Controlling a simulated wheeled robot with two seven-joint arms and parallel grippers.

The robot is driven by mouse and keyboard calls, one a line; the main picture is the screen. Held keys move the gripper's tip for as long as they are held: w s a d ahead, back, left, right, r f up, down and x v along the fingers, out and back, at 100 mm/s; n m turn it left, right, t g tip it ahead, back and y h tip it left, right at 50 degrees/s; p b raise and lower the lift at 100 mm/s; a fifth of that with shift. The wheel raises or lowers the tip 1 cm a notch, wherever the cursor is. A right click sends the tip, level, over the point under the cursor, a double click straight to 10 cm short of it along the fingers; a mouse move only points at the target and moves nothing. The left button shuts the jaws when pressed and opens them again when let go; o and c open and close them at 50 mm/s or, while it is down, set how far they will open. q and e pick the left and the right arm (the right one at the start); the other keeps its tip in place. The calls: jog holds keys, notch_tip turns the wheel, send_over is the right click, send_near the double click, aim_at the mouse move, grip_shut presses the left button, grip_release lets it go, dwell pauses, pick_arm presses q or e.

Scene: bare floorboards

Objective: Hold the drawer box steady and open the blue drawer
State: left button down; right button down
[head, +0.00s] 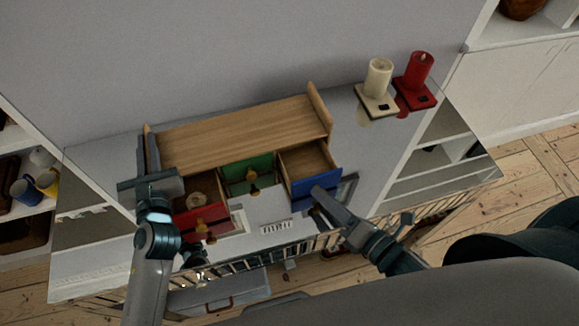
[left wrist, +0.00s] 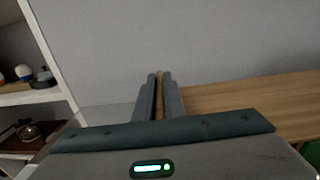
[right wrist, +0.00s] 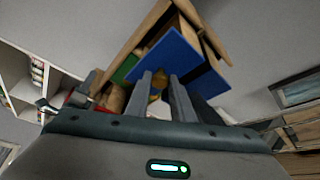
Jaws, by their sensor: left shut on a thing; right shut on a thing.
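The wooden drawer box (head: 235,134) stands on a grey-white cabinet top against the wall. Its blue drawer (head: 316,188), at the right, is pulled out and looks empty inside. The blue front also shows in the right wrist view (right wrist: 172,58). My right gripper (head: 318,193) is at the blue front, shut on its knob (right wrist: 156,96), which the fingers partly hide. My left gripper (head: 148,165) is shut on the raised left side panel of the box; the panel's edge (left wrist: 159,82) shows between the fingers in the left wrist view.
The red drawer (head: 202,217) is pulled out with a round thing inside; the green drawer (head: 248,174) is also out somewhat. A cream candle (head: 378,77) and a red candle (head: 419,69) stand on holders at the right. Shelves (head: 28,190) with mugs are at the left.

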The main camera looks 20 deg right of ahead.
jog(key=c, duration=1.5)
grip_release()
jog(key=shift+c, duration=0.2)
jog(key=shift+s, duration=0.1)
jog(key=v, duration=1.2)
pick_arm(q)
jog(key=c, duration=1.8)
grip_release()
jog(key=shift+o, duration=0.2)
